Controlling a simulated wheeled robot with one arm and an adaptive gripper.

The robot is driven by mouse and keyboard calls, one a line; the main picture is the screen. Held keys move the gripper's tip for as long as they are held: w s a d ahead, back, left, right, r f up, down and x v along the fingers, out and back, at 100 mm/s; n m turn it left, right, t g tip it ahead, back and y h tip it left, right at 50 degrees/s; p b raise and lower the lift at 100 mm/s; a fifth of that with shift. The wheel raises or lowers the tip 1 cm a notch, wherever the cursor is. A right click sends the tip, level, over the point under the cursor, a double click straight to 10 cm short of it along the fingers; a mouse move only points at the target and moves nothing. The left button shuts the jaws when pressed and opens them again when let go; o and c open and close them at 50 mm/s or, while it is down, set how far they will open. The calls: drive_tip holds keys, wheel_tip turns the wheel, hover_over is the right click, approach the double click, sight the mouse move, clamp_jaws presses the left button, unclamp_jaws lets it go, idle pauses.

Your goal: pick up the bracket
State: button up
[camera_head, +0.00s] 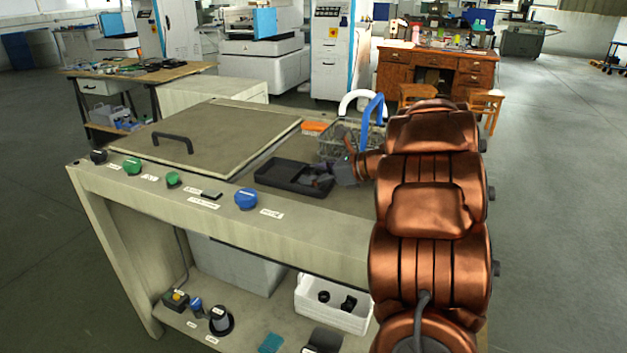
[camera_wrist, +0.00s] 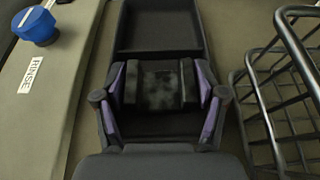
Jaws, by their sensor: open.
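In the wrist view, a dark, mottled, block-like part, which looks like the bracket (camera_wrist: 162,86), lies in the near part of a black tray (camera_wrist: 160,50). My gripper (camera_wrist: 160,92) is open, with its purple-padded fingers on the left and right of this part. I cannot tell whether the pads touch it. The bracket's lower side is hidden in shadow and by my gripper. In the head view, my gripper (camera_head: 328,175) is down at the right end of the black tray (camera_head: 280,173) on the bench.
A wire basket (camera_wrist: 285,95) stands close to the right of the tray, with a blue handle near it in the head view (camera_head: 373,110). A blue knob (camera_wrist: 36,25) and RINSE label lie to the left. A lid with a black handle (camera_head: 172,141) covers the bench's left part.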

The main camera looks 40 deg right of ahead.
drive_tip(key=c, duration=1.2)
drive_tip(key=shift+r, duration=0.15)
